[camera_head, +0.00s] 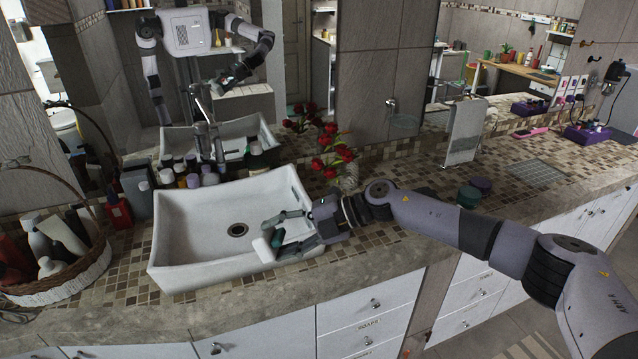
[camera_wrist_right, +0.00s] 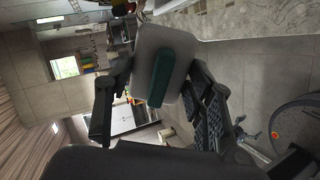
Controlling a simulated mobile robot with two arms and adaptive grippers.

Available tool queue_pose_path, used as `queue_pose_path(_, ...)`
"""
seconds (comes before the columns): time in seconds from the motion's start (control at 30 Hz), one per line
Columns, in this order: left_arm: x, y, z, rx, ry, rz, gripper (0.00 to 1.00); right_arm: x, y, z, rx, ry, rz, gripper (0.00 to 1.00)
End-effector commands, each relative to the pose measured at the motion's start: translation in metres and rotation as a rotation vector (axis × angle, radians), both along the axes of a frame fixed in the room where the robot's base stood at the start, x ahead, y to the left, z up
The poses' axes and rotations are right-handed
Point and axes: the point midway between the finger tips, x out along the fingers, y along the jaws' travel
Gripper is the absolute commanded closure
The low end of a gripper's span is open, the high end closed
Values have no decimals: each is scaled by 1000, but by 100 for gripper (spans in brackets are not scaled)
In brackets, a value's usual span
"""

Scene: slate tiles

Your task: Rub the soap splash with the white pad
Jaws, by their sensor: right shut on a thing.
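The white pad (camera_head: 264,251) has a dark green grip. My right gripper (camera_head: 281,234) is shut on it and holds it at the right end of the white sink (camera_head: 168,268), over the inside of the rim near the front corner. In the right wrist view the pad (camera_wrist_right: 143,40) sits between the two fingers with its green grip (camera_wrist_right: 163,78) towards the palm. I cannot tell whether the pad touches the sink. I cannot make out the soap splash; the pad or gripper may hide it. My left gripper is not directly in view.
Several bottles (camera_head: 193,180) stand behind the sink, and a wicker basket (camera_head: 70,282) of bottles is at its left. A vase of red flowers (camera_head: 334,152) stands behind my right gripper. Round dark jars (camera_head: 468,196) stand on the counter to the right. A mirror reflects my body.

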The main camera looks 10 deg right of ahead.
Motion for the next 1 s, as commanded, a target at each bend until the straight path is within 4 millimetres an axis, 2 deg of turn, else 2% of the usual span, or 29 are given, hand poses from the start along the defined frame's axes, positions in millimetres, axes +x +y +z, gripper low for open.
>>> queue_pose_path(0.2, 0, 0, 0, 0, 0, 0, 10, 35, -17, 18, 74, -20, -302, 78)
queue_pose_path(0.47, 0, 1, 0, 2, 0, 0, 10, 74, -41, 30, 148, -63, -582, 78)
queue_pose_path(0.7, 0, 2, 0, 2, 0, 1, 10, 115, -80, 35, 219, -128, -865, 78)
queue_pose_path(1.0, 0, 2, 0, 2, 0, 1, 10, 147, -120, 35, 263, -203, -1072, 78)
